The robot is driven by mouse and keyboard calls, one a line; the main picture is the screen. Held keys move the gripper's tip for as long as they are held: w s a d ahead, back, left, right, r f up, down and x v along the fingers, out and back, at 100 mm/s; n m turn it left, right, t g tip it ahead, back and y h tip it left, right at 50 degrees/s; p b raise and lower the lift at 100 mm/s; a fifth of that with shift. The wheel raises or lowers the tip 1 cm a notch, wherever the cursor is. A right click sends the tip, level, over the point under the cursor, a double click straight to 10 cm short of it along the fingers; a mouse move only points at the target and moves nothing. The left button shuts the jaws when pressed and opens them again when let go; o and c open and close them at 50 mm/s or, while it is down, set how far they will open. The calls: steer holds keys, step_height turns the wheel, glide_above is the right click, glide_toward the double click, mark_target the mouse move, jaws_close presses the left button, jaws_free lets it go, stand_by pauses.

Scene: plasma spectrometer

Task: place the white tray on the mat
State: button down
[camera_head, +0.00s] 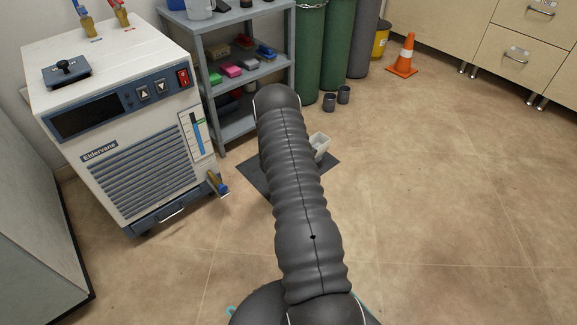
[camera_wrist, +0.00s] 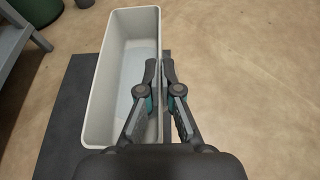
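The white tray (camera_wrist: 101,92) is a long, open, empty box, upright in the wrist view. It also shows in the head view (camera_head: 321,147), partly hidden behind my arm. The dark mat (camera_wrist: 62,128) lies under it on the floor, and also shows in the head view (camera_head: 262,180). The tray's far end reaches past the mat's far edge. My gripper (camera_wrist: 160,70) is shut on the tray's right wall, one finger inside and one outside. I cannot tell whether the tray touches the mat.
A white chiller unit (camera_head: 140,165) stands at the left. A grey shelf (camera_head: 238,131) and green gas cylinders (camera_head: 338,45) are behind the mat. Two dark cups (camera_head: 329,102) and an orange cone (camera_head: 405,55) stand farther back. The floor at the right is clear.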

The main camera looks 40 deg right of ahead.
steer(key=shift+w+a+f+b, duration=0.1)
steer(key=shift+w+f+b, duration=0.4)
steer(key=shift+w+f, duration=1.35)
steer(key=shift+w+a+f+b, duration=0.15)
steer(key=shift+w+f+b, duration=0.4)
steer(key=shift+w+f, duration=1.35)
steer(key=shift+w+a+f+b, duration=0.1)
steer(key=shift+w+f+b, duration=0.4)
steer(key=shift+w+f, duration=1.35)
steer(key=shift+s+f, duration=0.35)
steer(key=c, duration=1.3)
jaws_free()
steer(key=shift+f, duration=0.1)
